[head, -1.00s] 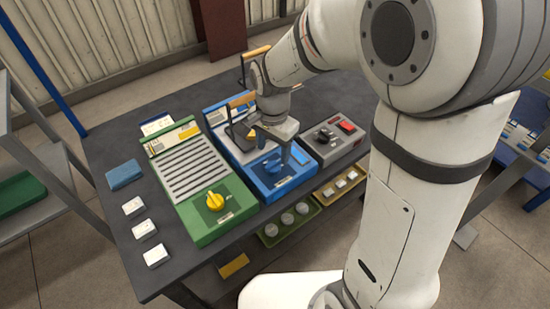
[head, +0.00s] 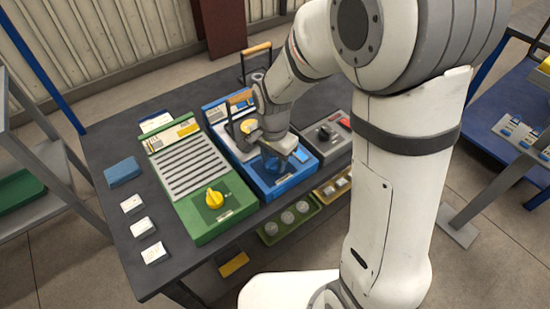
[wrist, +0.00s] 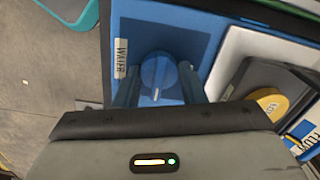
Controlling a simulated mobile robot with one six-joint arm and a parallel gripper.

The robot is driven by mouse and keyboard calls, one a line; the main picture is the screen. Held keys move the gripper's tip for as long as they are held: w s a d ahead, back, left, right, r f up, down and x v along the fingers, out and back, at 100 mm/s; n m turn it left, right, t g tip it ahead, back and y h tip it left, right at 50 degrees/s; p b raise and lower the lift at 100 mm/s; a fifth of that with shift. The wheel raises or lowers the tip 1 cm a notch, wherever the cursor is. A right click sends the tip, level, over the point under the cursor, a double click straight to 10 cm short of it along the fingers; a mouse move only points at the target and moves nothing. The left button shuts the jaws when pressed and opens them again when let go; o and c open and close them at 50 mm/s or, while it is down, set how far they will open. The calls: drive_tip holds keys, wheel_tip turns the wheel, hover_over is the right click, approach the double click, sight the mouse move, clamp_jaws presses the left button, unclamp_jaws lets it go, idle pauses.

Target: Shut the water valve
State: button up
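The water valve is a round blue knob (wrist: 160,75) with a raised bar, on a blue panel beside a label reading WATER (wrist: 120,60). In the head view the blue knob (head: 271,165) is partly covered by my gripper (head: 282,155), at the front of the blue unit (head: 283,184). In the wrist view my gripper (wrist: 160,88) has one finger on each side of the knob. The fingers stand apart, with narrow gaps seeming to show beside the knob. Contact with its far side cannot be made out.
A green unit (head: 210,230) with a yellow knob (head: 214,198) stands to the left. A grey box (head: 325,139) with a red switch stands to the right. Upright handles (head: 241,97) rise behind my gripper. White blocks (head: 143,228) lie on the dark table's left side.

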drive_tip(key=c, duration=0.5)
drive_tip(key=shift+n, duration=0.5)
drive_tip(key=n, duration=0.7)
drive_tip(key=shift+n+p, duration=0.3)
drive_tip(key=shift+p, duration=0.05)
drive_tip(key=n, duration=0.9)
drive_tip(key=shift+n, duration=0.3)
